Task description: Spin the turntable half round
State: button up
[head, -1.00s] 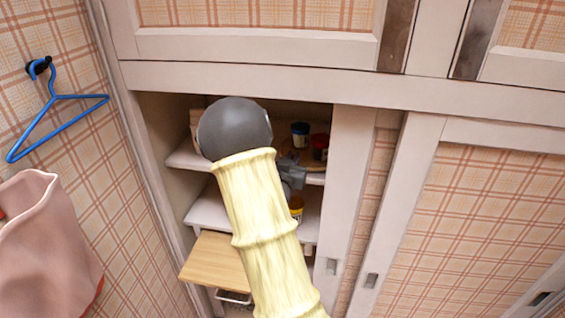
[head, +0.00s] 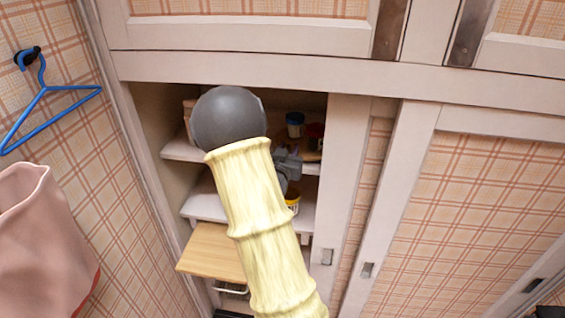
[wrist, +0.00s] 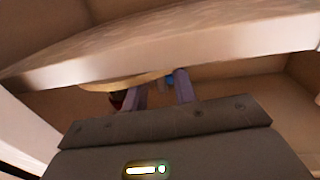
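The turntable (head: 312,156) is a wooden disc on the upper shelf of the open cupboard, mostly hidden behind my arm. A blue-topped jar (head: 294,124) and a red jar (head: 316,136) stand on or over it. In the wrist view, the turntable's pale rim (wrist: 122,84) shows along the shelf, with dark red and blue bits beside my fingers. My gripper (wrist: 160,90) has its two fingers apart, with no object clearly held between them. In the head view my gripper (head: 289,163) is at the shelf front, just below the jars; its fingertips are hidden, and contact cannot be told.
The upper shelf (head: 182,150) has a thick front edge. A lower shelf (head: 205,208) holds a yellow jar (head: 293,202). A wooden board (head: 210,252) juts out below. The sliding door (head: 345,190) bounds the opening on the right. A blue hanger (head: 42,92) hangs at left.

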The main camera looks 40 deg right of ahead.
jog(key=b+v, duration=1.4)
jog(key=v, duration=0.3)
jog(key=shift+r, duration=0.1)
dwell(0.5)
jog(key=w+a+f+n+y+p, duration=0.2)
jog(key=w+a+n+y+p, duration=0.1)
jog(key=a+y, duration=0.3)
jog(key=w+a+f+n+y+p, duration=0.2)
jog(key=a+f+n+y+p, duration=0.15)
jog(key=a+y, duration=0.2)
jog(key=s+a+f+n+g+y+p, duration=0.3)
jog(key=s+g, duration=0.5)
jog(key=s, duration=0.3)
jog(key=a+f+n+p, duration=0.1)
jog(key=a+p, duration=0.1)
jog(key=a, duration=0.1)
jog(key=shift+s+a, duration=0.4)
